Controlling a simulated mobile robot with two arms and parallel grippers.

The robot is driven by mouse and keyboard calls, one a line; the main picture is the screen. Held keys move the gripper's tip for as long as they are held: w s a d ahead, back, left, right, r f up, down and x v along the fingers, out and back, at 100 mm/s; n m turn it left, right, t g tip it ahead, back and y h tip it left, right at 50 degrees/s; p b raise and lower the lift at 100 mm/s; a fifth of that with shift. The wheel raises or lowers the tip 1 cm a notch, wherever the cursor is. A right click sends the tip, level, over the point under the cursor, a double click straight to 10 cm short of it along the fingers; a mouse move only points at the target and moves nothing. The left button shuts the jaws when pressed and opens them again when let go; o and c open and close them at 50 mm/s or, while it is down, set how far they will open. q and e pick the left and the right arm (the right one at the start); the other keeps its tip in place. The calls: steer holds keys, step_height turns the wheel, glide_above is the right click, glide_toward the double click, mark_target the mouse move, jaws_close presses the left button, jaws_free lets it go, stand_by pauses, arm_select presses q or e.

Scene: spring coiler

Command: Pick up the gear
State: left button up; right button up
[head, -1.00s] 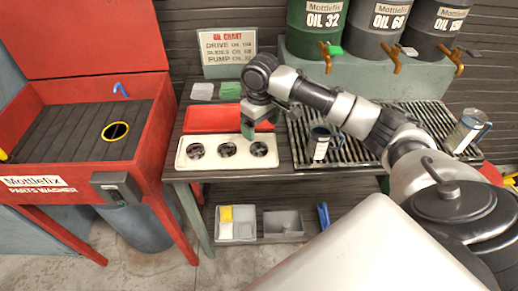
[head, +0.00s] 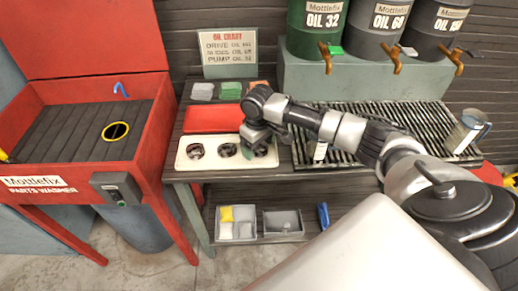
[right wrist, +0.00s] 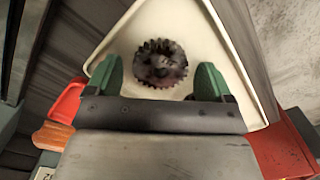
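A white tray (head: 184,163) on the workbench holds dark toothed gears in a row. The left gear (head: 196,151) and the middle gear (head: 227,150) show clearly in the head view; the right one is mostly hidden by my right gripper (head: 259,151). In the right wrist view, a dark, dirty gear (right wrist: 161,63) lies in the tray (right wrist: 200,35) near its end. The green fingers of my right gripper (right wrist: 160,80) stand apart on either side of it, with gaps between fingers and teeth. My left gripper is not in view.
A red tray (head: 212,119) lies behind the white one. A slatted drain rack (head: 420,125) with a mug (head: 319,150) and a jug (head: 466,132) is to the right. A red parts washer (head: 60,130) stands left. Oil drums (head: 378,25) stand behind.

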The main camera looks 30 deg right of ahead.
steer(key=c, duration=1)
steer(key=shift+r, duration=0.15)
